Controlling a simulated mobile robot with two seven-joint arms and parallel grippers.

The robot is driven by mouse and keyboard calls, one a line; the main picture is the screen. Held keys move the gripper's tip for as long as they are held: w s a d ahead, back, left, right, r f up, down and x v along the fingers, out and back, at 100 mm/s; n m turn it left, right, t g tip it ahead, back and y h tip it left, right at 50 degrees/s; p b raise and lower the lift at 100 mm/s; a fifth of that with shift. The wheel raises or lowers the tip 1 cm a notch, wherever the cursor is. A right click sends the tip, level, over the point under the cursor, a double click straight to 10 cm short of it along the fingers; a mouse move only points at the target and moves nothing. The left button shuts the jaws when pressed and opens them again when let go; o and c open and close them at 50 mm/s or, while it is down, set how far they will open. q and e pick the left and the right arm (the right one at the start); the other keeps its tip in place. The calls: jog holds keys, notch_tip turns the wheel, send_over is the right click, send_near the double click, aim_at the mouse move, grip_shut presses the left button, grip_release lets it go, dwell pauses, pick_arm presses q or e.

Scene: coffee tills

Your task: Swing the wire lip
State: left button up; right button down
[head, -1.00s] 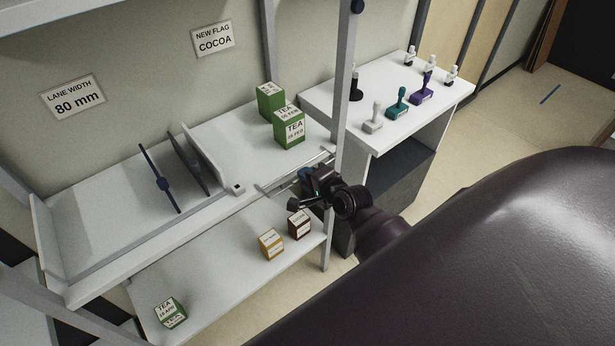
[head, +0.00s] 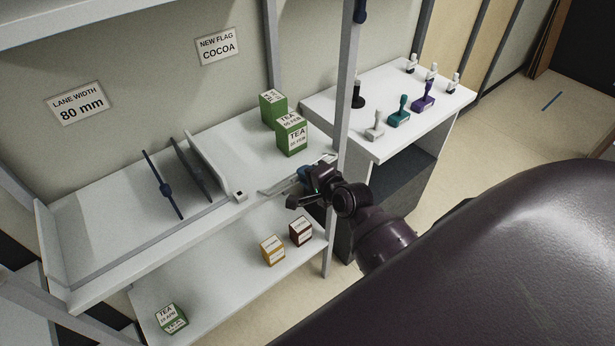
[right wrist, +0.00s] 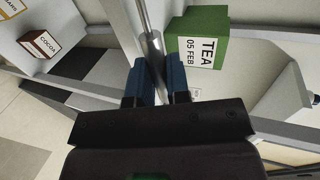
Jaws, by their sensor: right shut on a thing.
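The wire lip (head: 281,187) is a thin light metal bar at the front edge of the upper shelf, at its right end. In the right wrist view it is a shiny rod (right wrist: 151,47) running up between the fingers. My right gripper (head: 304,174) is shut on it; its blue fingertips (right wrist: 158,72) show on both sides of the rod. The gripper body hides part of the lip in the head view. Green tea boxes (head: 292,139) stand behind it on the shelf; one, dated 05 FEB (right wrist: 206,22), is close to the fingers. My left gripper is not in view.
A grey post (head: 347,95) rises just right of my gripper. Dark lane dividers (head: 195,170) stand left on the upper shelf. A cocoa box (head: 300,231), an orange-brown box (head: 272,250) and a tea box (head: 171,318) sit on the lower shelf. Stamps (head: 398,112) stand on the side table.

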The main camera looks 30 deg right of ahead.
jog(key=shift+r, duration=0.1)
jog(key=shift+w+r, duration=0.5)
jog(key=shift+r, duration=0.1)
jog(key=shift+w+a+r, duration=0.1)
jog(key=shift+w+r, duration=0.35)
jog(key=shift+w, duration=0.3)
